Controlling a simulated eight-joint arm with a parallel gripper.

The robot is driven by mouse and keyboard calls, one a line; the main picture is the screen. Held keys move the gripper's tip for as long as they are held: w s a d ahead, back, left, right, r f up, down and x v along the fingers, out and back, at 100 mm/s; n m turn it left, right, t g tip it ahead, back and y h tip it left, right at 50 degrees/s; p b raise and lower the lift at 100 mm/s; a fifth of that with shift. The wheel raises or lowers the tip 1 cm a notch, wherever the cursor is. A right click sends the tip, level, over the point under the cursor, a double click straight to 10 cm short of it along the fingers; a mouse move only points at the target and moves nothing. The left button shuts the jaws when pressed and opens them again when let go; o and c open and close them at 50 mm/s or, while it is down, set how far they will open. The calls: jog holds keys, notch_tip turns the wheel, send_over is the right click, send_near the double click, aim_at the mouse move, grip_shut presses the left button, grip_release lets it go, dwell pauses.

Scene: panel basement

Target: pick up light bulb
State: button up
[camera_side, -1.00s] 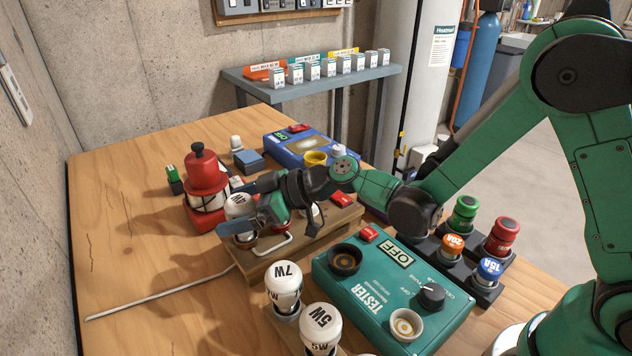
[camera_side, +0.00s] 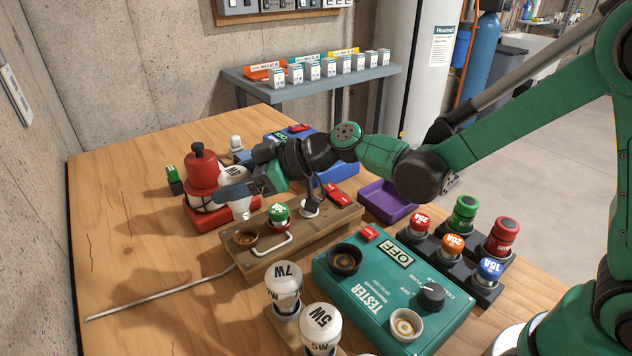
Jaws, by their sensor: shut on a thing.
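My gripper (camera_side: 240,190) is shut on a white light bulb (camera_side: 232,203), in front of the red lantern at the left. The bulb is partly covered by the fingers. Two more white bulbs stand upright in holders at the front, one marked 7W (camera_side: 284,283) and one marked 5W (camera_side: 321,326).
The red lantern (camera_side: 202,172) stands close behind the gripper. The teal tester (camera_side: 390,290), coloured fuses in black holders and a purple tray (camera_side: 385,203) are to the right. The table's left front is mostly clear.

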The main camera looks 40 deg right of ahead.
notch_tip(320, 180, up, 15)
jog(key=shift+r, duration=0.15)
dwell(0.4)
jog(key=d+f, duration=0.5)
jog(key=d, duration=0.7)
jog(key=d+f, duration=0.6)
jog(key=d, duration=0.6)
jog(key=s+d+f, duration=0.4)
jog(key=d+f, duration=0.3)
jog(key=f, duration=0.2)
jog(key=shift+d, duration=0.25)
